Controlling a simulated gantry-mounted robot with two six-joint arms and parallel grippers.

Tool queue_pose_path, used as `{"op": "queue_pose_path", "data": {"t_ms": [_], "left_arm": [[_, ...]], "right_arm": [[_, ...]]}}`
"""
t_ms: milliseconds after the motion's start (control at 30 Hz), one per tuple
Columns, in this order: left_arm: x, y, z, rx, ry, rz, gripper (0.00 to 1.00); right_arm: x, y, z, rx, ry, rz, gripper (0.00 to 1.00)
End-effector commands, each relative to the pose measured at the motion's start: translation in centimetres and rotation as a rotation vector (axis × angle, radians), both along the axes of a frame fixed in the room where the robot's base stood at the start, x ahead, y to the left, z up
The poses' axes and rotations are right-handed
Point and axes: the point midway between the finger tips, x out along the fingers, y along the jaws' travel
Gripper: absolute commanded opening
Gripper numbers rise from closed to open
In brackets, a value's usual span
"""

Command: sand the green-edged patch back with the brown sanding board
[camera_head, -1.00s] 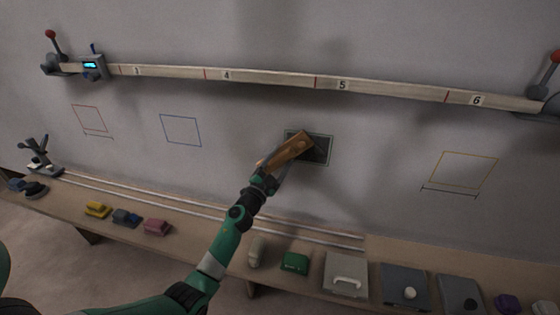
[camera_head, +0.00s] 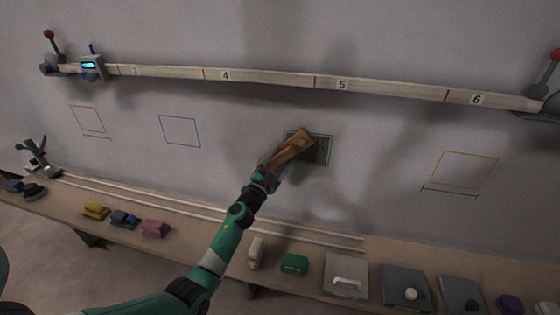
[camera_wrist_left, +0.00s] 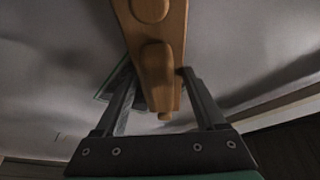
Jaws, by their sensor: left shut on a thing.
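The brown sanding board (camera_head: 291,148) is held at the wall, tilted across the green-edged patch (camera_head: 322,150). The patch is dark inside a thin green outline, and the board covers its left part. My left gripper (camera_head: 270,171) is shut on the board's handle. In the left wrist view the board (camera_wrist_left: 172,22) rises between the two fingers of my left gripper (camera_wrist_left: 158,88), and a corner of the green outline (camera_wrist_left: 104,92) shows behind the left finger. Whether the board touches the wall I cannot tell. My right gripper is not in view.
A wooden batten (camera_head: 270,79) with numbered sections runs across the wall above the patch. Red (camera_head: 88,119), blue (camera_head: 180,131) and yellow (camera_head: 463,169) outlines mark the wall. The bench below holds several blocks, a green box (camera_head: 294,264) and grey plates (camera_head: 346,275).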

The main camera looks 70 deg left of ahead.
Motion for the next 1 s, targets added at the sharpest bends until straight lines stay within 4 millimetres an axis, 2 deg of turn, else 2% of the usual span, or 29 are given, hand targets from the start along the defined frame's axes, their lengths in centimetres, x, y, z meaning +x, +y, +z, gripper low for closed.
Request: {"op": "queue_pose_path", "data": {"t_ms": [500, 833, 1000], "left_arm": [[0.4, 0.4, 0.1, 0.002, -0.001, -0.001, 0.23], [2.5, -1.1, 0.1, 0.003, -0.003, -0.001, 0.23], [2.8, -1.3, 0.2, 0.002, -0.002, 0.0, 0.23]], "right_arm": [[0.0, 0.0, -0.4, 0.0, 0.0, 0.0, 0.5], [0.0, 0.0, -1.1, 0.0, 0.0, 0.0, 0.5], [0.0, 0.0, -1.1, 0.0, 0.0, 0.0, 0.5]]}}
